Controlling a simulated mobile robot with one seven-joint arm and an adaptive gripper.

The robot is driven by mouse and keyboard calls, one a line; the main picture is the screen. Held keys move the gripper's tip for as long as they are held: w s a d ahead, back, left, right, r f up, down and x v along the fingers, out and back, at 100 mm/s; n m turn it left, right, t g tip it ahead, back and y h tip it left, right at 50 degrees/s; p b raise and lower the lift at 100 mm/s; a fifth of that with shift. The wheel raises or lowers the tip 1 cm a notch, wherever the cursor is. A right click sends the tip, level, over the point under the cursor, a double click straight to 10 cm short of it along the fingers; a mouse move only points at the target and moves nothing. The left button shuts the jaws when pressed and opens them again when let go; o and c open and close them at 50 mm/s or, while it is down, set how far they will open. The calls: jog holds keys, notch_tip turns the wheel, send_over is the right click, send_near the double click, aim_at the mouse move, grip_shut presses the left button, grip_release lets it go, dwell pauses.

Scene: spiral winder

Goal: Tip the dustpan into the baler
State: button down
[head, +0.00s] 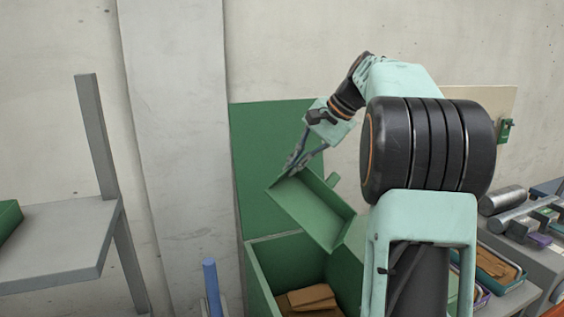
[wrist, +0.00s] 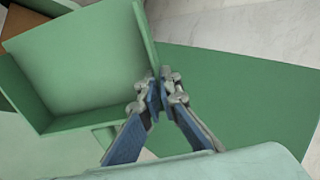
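The green dustpan (head: 312,212) is a shallow tray, tilted, with its lower end toward the lower right over the baler. Its inside looks empty; it also shows in the wrist view (wrist: 88,62). My gripper (head: 300,163) is at its upper end. In the wrist view my gripper's fingertips (wrist: 162,90) are closed on the dustpan's side wall. The baler (head: 262,282) is an open green box below the dustpan, with brown cardboard pieces (head: 310,298) inside. A tall green panel (head: 262,150) stands behind it. My arm hides the baler's right side.
A grey stand (head: 60,240) with a green item (head: 8,218) is at the left. A blue post (head: 211,285) stands just left of the baler. At the right, a bench holds metal cylinders (head: 505,200) and trays (head: 490,265). A concrete pillar and wall stand behind.

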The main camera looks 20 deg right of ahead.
jog(key=shift+r+h+p, duration=0.15)
jog(key=shift+h+p, duration=0.15)
jog(key=shift+w+a+g+h+p, duration=0.3)
jog(key=shift+g+p, duration=0.1)
jog(key=shift+p, duration=0.4)
jog(key=w+a+f+g+h+p, duration=0.1)
jog(key=g+p, duration=0.1)
jog(key=p, duration=0.1)
jog(key=shift+w+f+h+p, duration=0.1)
jog(key=shift+f+h+p, duration=0.05)
jog(key=shift+h+p, duration=0.2)
jog(key=shift+w+a+f+g+h+p, duration=0.35)
jog(key=shift+f+g+h+p, duration=0.3)
jog(key=shift+p, duration=0.5)
jog(key=shift+w+a+f+g+h+p, duration=0.25)
jog(key=shift+f+g+h+p, duration=0.35)
jog(key=shift+p, duration=0.55)
